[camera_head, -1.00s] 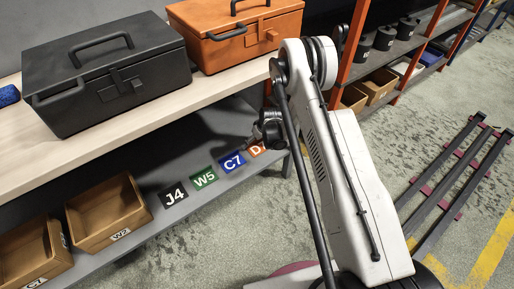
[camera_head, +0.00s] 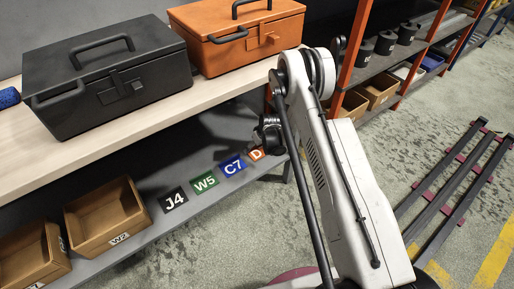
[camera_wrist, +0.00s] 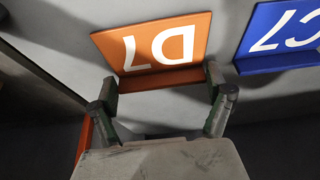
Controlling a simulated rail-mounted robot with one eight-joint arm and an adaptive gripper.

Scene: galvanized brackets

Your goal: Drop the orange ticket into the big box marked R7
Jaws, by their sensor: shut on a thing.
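The orange ticket (camera_wrist: 152,42), marked D7, shows upside down at the top of the wrist view. My gripper (camera_wrist: 162,80) has one finger at each side of the ticket's near edge and is shut on it. In the head view the ticket (camera_head: 256,155) is at the right end of a row of tags on the lower grey shelf, partly hidden by my arm. The frames do not show clearly whether it is lifted off the shelf. I can read no box marked R7 in either view.
Tags C7 (camera_head: 233,166), W5 (camera_head: 205,182) and J4 (camera_head: 173,200) lie left of the ticket. A brown bin marked W2 (camera_head: 127,229) and another bin (camera_head: 30,262) stand further left. The wooden shelf (camera_head: 150,104) above holds a black toolbox (camera_head: 105,85) and an orange toolbox (camera_head: 245,48).

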